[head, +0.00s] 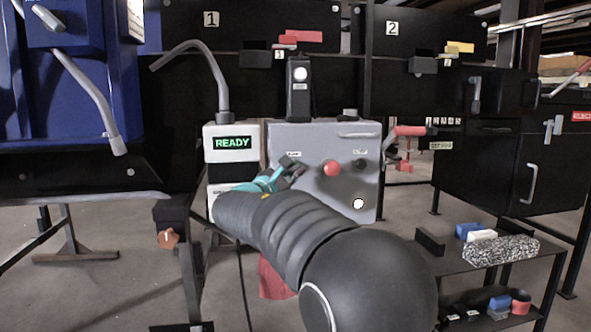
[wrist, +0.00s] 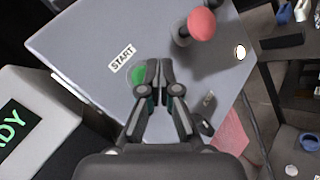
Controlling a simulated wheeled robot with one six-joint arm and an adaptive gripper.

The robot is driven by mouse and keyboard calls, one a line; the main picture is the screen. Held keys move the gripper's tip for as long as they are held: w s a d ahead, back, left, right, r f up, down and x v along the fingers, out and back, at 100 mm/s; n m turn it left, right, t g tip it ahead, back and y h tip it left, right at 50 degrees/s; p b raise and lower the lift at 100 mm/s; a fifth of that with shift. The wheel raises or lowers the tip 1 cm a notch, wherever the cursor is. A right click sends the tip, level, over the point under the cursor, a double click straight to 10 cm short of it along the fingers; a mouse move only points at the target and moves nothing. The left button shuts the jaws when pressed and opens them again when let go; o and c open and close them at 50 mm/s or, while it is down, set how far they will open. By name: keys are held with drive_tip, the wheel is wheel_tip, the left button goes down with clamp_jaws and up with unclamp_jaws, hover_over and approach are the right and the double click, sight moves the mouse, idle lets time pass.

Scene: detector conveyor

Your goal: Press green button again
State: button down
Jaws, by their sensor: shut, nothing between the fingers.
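The green button (wrist: 137,76) is on the grey control panel (wrist: 80,45), just below a START label (wrist: 122,58). In the wrist view my gripper (wrist: 159,64) is shut and empty, with its fingertips just right of the button and overlapping its edge. I cannot tell whether they touch it. In the head view my gripper (head: 292,166) is in front of the left part of the panel (head: 310,140), and the green button is hidden behind it.
A red knob (head: 332,168) sticks out right of my gripper, with a dark knob (head: 359,164) beyond it. A white box with a READY display (head: 233,143) stands left of the panel. A small table (head: 462,263) with several items is at right.

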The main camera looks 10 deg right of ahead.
drive_tip(key=shift+w, duration=0.1)
drive_tip(key=shift+w, duration=0.35)
drive_tip(key=shift+w+p, duration=0.4)
drive_tip(key=shift+w, duration=0.1)
idle(0.9)
drive_tip(key=shift+s, duration=0.1)
drive_tip(key=shift+s+b, duration=0.6)
drive_tip(key=shift+s, duration=0.25)
drive_tip(key=shift+s+b, duration=1.35)
drive_tip(key=shift+s, duration=1.15)
